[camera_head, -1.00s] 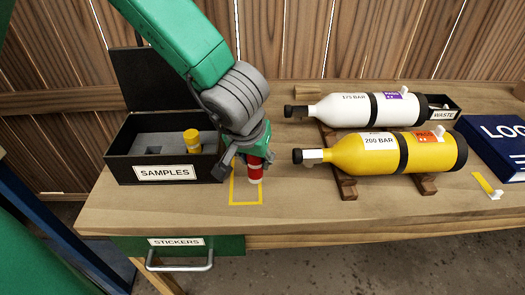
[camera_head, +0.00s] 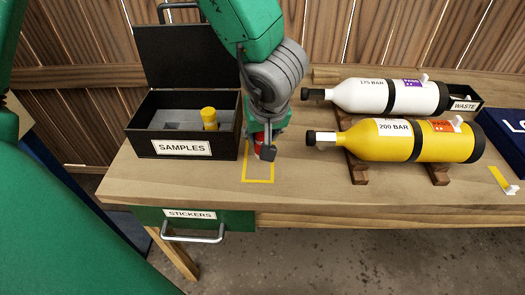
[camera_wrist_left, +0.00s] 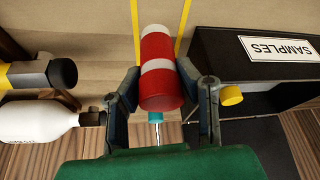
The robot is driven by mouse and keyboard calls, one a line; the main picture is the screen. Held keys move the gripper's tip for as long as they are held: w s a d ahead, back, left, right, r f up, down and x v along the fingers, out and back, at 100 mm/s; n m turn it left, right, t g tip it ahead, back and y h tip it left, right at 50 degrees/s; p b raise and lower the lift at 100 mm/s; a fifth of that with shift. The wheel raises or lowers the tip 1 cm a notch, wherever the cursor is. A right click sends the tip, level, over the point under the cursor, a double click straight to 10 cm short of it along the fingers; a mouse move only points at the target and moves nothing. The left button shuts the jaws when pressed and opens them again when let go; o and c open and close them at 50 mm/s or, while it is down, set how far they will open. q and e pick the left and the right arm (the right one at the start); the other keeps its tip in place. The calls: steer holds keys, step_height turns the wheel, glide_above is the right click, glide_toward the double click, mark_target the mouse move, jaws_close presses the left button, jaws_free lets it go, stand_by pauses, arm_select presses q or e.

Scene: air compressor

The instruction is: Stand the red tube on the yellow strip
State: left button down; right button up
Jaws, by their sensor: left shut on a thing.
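The red tube (camera_head: 260,140) has white bands and is held between the fingers of my left gripper (camera_head: 263,149), which is shut on it. In the head view a finger hides much of the tube. In the left wrist view, the tube (camera_wrist_left: 162,85) sits between both fingers of the gripper (camera_wrist_left: 163,78), its far white end toward the table. The yellow strip (camera_head: 258,181) is a thin outline on the table; the tube is over its far part. I cannot tell whether the tube touches the table. My right gripper is not in view.
The open black SAMPLES box (camera_head: 135,143), holding a yellow-capped item (camera_head: 209,118), stands close left of the gripper. A yellow cylinder (camera_head: 365,146) and a white cylinder (camera_head: 360,97) lie on wooden supports to the right. The table front (camera_head: 320,200) is clear.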

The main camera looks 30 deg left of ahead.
mark_target(258, 149)
arm_select(q)
steer(key=f+b, duration=0.1)
steer(key=f, duration=0.1)
steer(key=a+f+b, duration=0.1)
steer(key=f, duration=0.1)
steer(key=shift+s+f, duration=0.15)
steer(key=shift+f, duration=0.1)
steer(key=c, duration=2.3)
jaws_free()
steer(key=shift+a+f, duration=0.2)
steer(key=shift+a, duration=0.05)
steer(key=shift+r, duration=0.1)
jaws_close()
steer(key=shift+d, duration=0.1)
steer(key=o, duration=0.9)
jaws_free()
steer(key=shift+d, duration=0.2)
steer(key=shift+o, duration=1.1)
steer(key=shift+d, duration=0.15)
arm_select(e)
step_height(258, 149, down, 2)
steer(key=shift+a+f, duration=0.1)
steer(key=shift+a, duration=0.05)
